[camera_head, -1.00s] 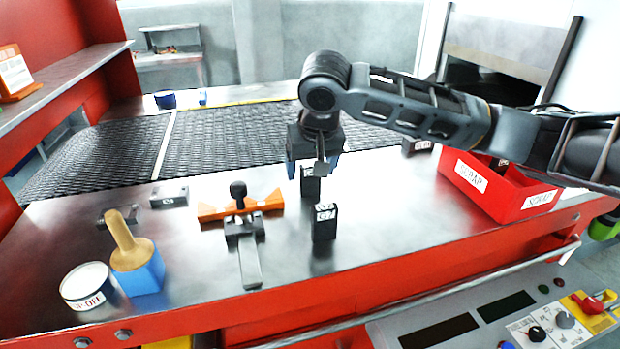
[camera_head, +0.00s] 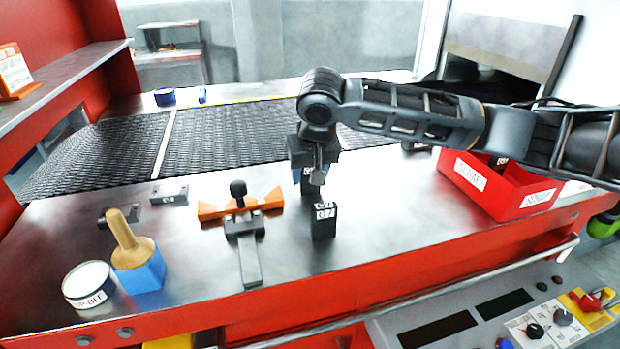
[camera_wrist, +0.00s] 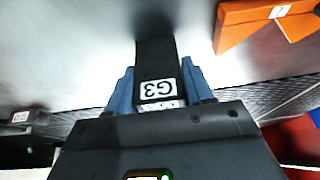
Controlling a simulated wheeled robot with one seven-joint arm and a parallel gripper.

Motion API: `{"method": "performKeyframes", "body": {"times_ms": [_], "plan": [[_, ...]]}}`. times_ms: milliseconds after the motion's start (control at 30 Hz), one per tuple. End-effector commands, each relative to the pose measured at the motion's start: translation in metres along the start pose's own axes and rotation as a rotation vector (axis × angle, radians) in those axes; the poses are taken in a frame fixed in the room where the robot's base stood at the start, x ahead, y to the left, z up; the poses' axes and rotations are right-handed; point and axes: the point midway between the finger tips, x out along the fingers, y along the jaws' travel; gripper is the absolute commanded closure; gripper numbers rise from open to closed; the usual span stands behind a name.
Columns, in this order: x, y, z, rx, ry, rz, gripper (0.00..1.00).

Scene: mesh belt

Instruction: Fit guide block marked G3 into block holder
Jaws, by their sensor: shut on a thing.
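My gripper (camera_head: 311,183) is lowered at the middle of the steel table. Its blue fingers are shut on the dark guide block marked G3 (camera_wrist: 157,60), whose white label faces the wrist camera. In the head view the block (camera_head: 307,188) is mostly hidden by the fingers, and I cannot tell whether it still touches the table. An orange fixture (camera_head: 209,212) with a black knob and a grey bar stands to the left; it may be the block holder, but no label confirms this. It also shows in the wrist view (camera_wrist: 240,22).
A dark block marked G7 (camera_head: 323,222) stands just in front of my gripper. A red scrap bin (camera_head: 520,206) is at right. A blue block with a wooden handle (camera_head: 140,275), a round tin (camera_head: 88,285) and a small grey block (camera_head: 169,194) are left. The mesh belt (camera_head: 110,150) lies behind.

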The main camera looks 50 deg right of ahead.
Motion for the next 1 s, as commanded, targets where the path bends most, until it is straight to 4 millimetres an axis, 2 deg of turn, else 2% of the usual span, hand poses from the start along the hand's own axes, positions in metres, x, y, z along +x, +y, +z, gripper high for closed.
{"method": "performKeyframes", "body": {"times_ms": [133, 467, 567, 733, 767, 800, 1000], "plan": [[0.000, 0.000, 0.000, 0.000, 0.000, 0.000, 0.81], [-0.004, 0.000, -0.002, 0.001, 0.000, 0.000, 0.81], [-0.010, -0.001, -0.004, 0.001, 0.001, -0.001, 0.81], [-0.035, -0.002, -0.015, 0.000, 0.002, -0.004, 0.81], [-0.040, 0.001, -0.017, 0.002, 0.002, -0.003, 0.81], [-0.044, 0.014, -0.017, 0.007, 0.001, -0.001, 0.81], [-0.072, 0.059, -0.020, 0.007, 0.001, 0.000, 0.81]]}}
